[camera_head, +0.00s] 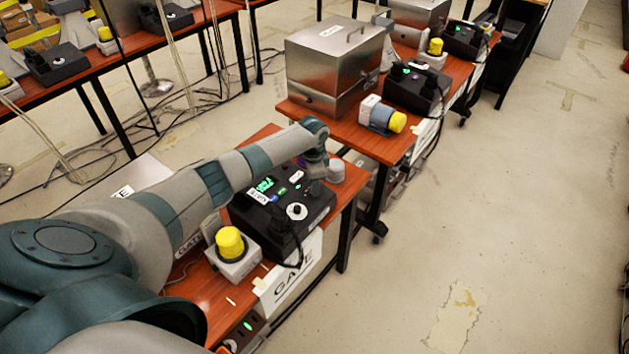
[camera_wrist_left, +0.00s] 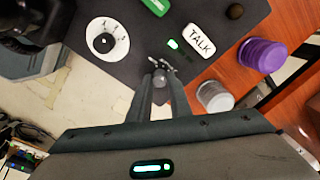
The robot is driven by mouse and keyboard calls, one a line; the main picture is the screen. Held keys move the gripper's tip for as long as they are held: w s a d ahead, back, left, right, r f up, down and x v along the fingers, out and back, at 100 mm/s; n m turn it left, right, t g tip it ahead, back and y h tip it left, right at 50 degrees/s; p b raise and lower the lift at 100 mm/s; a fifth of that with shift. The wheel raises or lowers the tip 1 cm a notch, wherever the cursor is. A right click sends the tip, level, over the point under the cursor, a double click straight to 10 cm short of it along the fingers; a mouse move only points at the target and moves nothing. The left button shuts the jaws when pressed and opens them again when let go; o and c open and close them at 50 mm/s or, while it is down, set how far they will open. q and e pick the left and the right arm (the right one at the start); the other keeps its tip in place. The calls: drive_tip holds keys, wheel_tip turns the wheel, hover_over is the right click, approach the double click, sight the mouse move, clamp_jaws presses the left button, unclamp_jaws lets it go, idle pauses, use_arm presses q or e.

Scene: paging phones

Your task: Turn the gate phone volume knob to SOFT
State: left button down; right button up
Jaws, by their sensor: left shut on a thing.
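The gate phone is a black box (camera_head: 246,213) on the near red-brown table, above a "GATE" sign; its dark top (camera_wrist_left: 140,22) fills the upper wrist view. A white dial with a black centre knob (camera_head: 296,211) sits on it; it also shows in the left wrist view (camera_wrist_left: 104,42), apart from the fingers. My left gripper (camera_head: 316,188) reaches down at the phone's right corner. In the left wrist view its fingers (camera_wrist_left: 160,76) are shut on a small grey knob-like part, mostly hidden between them. Its markings cannot be read. My right gripper is out of view.
A white TALK button (camera_wrist_left: 201,41) and small green lights lie near the fingers. A purple cylinder (camera_wrist_left: 262,54) and a silver cylinder (camera_wrist_left: 214,96) stand beside the phone. A yellow-topped beacon (camera_head: 230,243) is near my forearm. A metal case (camera_head: 333,65) occupies the table behind.

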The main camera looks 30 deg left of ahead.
use_arm(q)
drive_tip(key=shift+r+n+p, duration=0.1)
drive_tip(key=shift+n+p, duration=0.85)
drive_tip(key=shift+n, duration=0.65)
drive_tip(key=c, duration=1.6)
unclamp_jaws()
drive_tip(key=shift+c, duration=0.2)
wheel_tip(320, 180, up, 17)
drive_tip(key=s+d+b, duration=0.1)
drive_tip(key=s+b, duration=0.1)
drive_tip(key=b, duration=0.2)
drive_tip(key=shift+d, duration=0.1)
